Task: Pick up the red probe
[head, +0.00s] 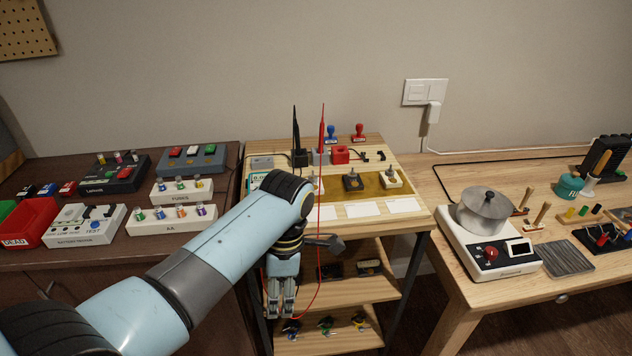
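The red probe (322,128) stands upright at the back of the wooden bench, its thin tip pointing up. Its red lead hangs in a loop past the bench front. A black probe (296,132) stands just left of it. A meter with a pale green display (257,178) is partly hidden behind my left arm. My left gripper (280,308) points down in front of the lower shelves, well below and left of the red probe and apart from it. Whether its fingers are open or shut is unclear. My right gripper is out of view.
The bench top (408,220) holds switches, white cards, a red block (341,155) and stamps. Shelves with small parts lie below. A dark table with battery boxes (172,219) is at left.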

